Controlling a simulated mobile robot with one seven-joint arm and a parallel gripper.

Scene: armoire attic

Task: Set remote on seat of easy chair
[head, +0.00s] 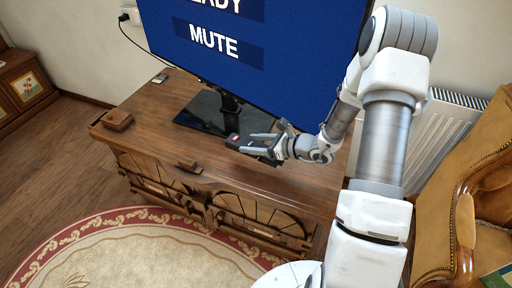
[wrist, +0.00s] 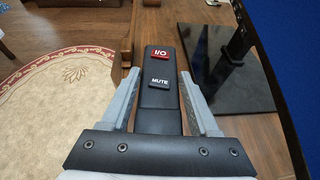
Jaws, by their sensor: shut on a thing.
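The remote (wrist: 160,92) is a dark bar with a red I/O button and a MUTE button. In the wrist view it lies lengthwise between the two grey fingers of my gripper (wrist: 161,95). In the head view my gripper (head: 262,146) is shut on the remote (head: 238,143), in front of the TV stand's base and above the wooden cabinet; I cannot tell how high. The easy chair (head: 482,190) is brown leather with wooden arms, at the right edge of the head view. Only part of its seat (head: 490,246) shows, with a green item at its edge.
The TV (head: 262,50) on its black base (head: 205,112) stands on the wooden cabinet (head: 160,125). A small wooden box (head: 117,119) sits on the cabinet's left end. A radiator (head: 440,130) is behind my arm. A round rug (head: 130,250) covers the open floor in front.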

